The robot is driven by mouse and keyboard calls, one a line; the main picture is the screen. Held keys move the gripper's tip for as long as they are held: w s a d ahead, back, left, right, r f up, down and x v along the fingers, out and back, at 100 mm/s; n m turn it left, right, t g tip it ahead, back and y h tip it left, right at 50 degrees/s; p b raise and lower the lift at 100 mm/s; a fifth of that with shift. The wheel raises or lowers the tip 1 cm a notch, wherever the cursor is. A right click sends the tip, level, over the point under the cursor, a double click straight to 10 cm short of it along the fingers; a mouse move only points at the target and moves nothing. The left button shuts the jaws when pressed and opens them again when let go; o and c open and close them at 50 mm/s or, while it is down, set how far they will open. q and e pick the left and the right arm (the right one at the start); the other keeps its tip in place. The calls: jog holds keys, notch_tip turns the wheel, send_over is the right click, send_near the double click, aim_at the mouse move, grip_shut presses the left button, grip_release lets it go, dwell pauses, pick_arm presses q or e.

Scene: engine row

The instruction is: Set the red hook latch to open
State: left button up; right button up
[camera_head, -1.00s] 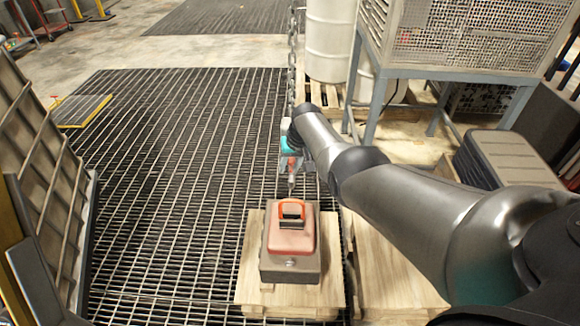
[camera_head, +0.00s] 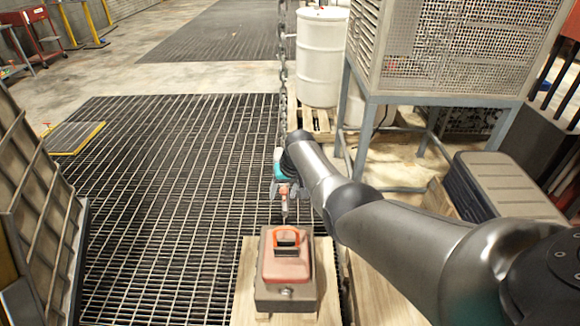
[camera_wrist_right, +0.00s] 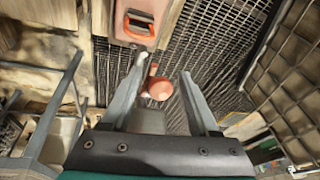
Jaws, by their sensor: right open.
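The red hook (camera_head: 284,190) hangs at the lower end of a chain (camera_head: 283,85), just above a red-and-grey block. My right gripper (camera_head: 287,198) is at the hook. In the right wrist view, its two fingers (camera_wrist_right: 163,72) are spread apart, with the red hook (camera_wrist_right: 158,88) showing between them, not visibly clamped. The hook's latch is too small and partly covered by the gripper to tell its position. My left gripper is not in view.
The block (camera_head: 286,290) with an orange handle (camera_head: 286,238) sits on a wooden pallet (camera_head: 245,300) below. A mesh cage on legs (camera_head: 455,50) and a white drum (camera_head: 322,55) stand at the back right.

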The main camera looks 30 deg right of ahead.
jog(key=p+v, duration=0.3)
jog(key=v, duration=0.2)
jog(key=shift+r, duration=0.4)
jog(key=p+v, duration=0.1)
jog(key=v, duration=0.6)
jog(key=shift+r, duration=0.25)
jog(key=shift+s+a, duration=0.1)
jog(key=shift+s, duration=0.05)
jog(key=s+a+f+n+g+b, duration=0.1)
jog(key=s+f+b, duration=0.3)
jog(key=f, duration=0.8)
jog(key=s+a+f+n+h+b, duration=0.1)
jog(key=s+a+f+b, duration=0.15)
jog(key=s+f, duration=0.75)
jog(key=s+a+f+g+b, duration=0.15)
jog(key=f+b, duration=0.25)
jog(key=f, duration=1.1)
jog(key=s+a+f+n+b, duration=0.1)
jog(key=s+a+f+b, duration=0.1)
jog(key=s+f, duration=0.5)
jog(key=s+a+f+n+b, duration=0.2)
jog(key=s+f, duration=0.6)
jog(key=s, duration=0.7)
jog(key=s+a+f+n+b, duration=0.1)
jog(key=s+a+f+b, duration=0.2)
jog(key=s+f+b, duration=0.2)
jog(key=s+f, duration=0.3)
jog(key=s, duration=0.3)
jog(key=shift+a, duration=0.3)
